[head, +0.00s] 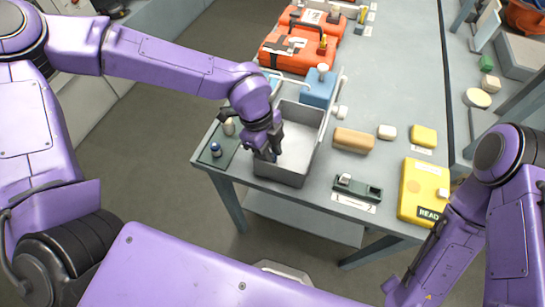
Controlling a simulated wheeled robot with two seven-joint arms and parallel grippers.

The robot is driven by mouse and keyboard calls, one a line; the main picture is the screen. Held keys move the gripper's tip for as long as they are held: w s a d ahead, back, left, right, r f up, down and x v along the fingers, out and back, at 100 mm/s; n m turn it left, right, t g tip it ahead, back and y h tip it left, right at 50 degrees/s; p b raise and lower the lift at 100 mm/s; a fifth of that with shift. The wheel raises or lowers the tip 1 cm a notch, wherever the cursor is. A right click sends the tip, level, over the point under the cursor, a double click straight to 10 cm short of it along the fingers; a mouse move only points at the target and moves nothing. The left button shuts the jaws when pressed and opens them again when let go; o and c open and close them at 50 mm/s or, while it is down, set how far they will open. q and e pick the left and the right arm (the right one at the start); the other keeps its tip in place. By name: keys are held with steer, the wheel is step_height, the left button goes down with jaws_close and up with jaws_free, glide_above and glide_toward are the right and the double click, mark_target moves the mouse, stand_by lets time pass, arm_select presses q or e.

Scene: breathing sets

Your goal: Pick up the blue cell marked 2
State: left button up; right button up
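A small blue-topped cell (215,149) stands upright on the dark green mat (211,163) at the table's front left corner. Any number on it is too small to read. A pale cell (229,127) stands behind it on the same mat. My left gripper (267,155) points down over the left side of the grey bin (310,150), to the right of both cells and apart from them. Its dark fingers are too small to tell whether they are open. My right arm is at the right edge, and its gripper does not show.
Right of the bin are a tan block (353,140), a dark green holder (357,188) with a white piece, and a yellow case (423,192). A blue box (319,87) and orange cases (296,48) stand behind. The table's front edge runs close to the mat.

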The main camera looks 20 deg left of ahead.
arm_select(q)
jaws_close()
